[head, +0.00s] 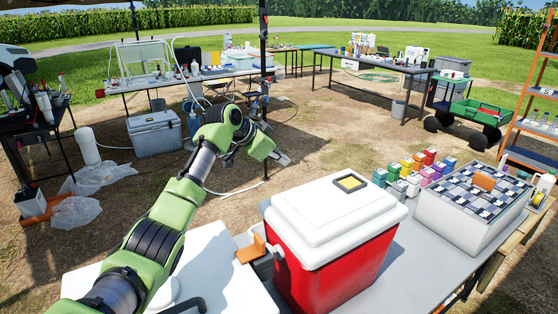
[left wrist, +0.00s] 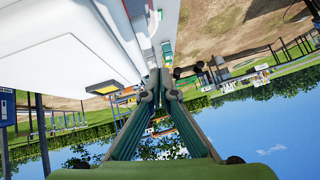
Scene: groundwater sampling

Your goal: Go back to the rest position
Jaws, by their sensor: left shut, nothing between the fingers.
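My left arm (head: 150,250) reaches in from the lower left of the head view, green and grey, with its elbow raised. Its left gripper (head: 283,158) is in the air beyond the back edge of the near table. In the left wrist view the fingers of the left gripper (left wrist: 160,82) come together at the tips, with nothing between them. The red cooler with a white lid (head: 335,235) stands on the near table to the right of the arm. Its white lid (left wrist: 60,45) fills the upper left of the wrist view. My right gripper is not in view.
A black tent pole (head: 263,50) stands behind the gripper. An orange shelf rack (head: 530,90) and green cart (head: 470,112) are at right. Bare ground lies between the tables.

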